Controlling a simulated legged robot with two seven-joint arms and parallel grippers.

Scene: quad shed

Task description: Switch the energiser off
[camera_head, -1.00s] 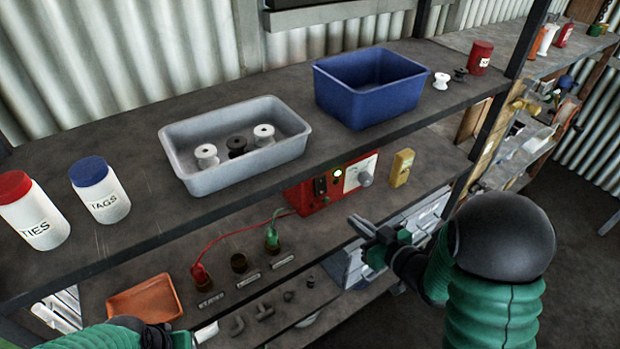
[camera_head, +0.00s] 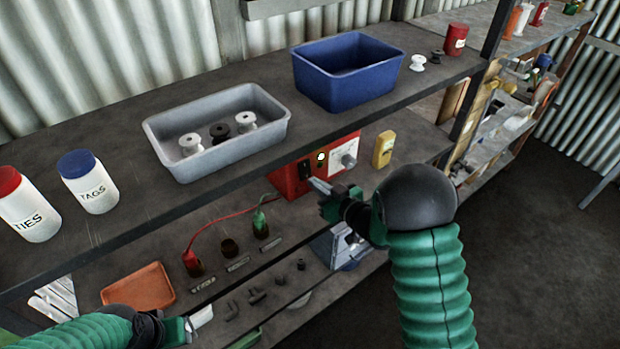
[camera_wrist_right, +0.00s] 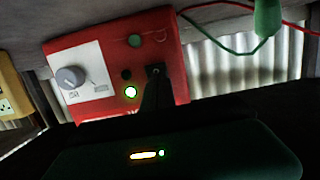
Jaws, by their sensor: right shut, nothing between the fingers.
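The energiser (camera_head: 290,182) is a red box under the upper shelf, with a white dial panel (camera_head: 347,154), a dark switch (camera_head: 305,170) and a glowing lamp (camera_head: 321,157). My right gripper (camera_head: 316,184) is shut and empty, its tips right in front of the switch side of the box.
The upper shelf edge overhangs the energiser. A yellow box (camera_head: 384,149) stands to its right. Red and green leads with clips (camera_head: 260,222) are at its left. An orange tray (camera_head: 140,290) lies farther left. A grey tray (camera_head: 165,165) and blue bin (camera_head: 335,90) stand above.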

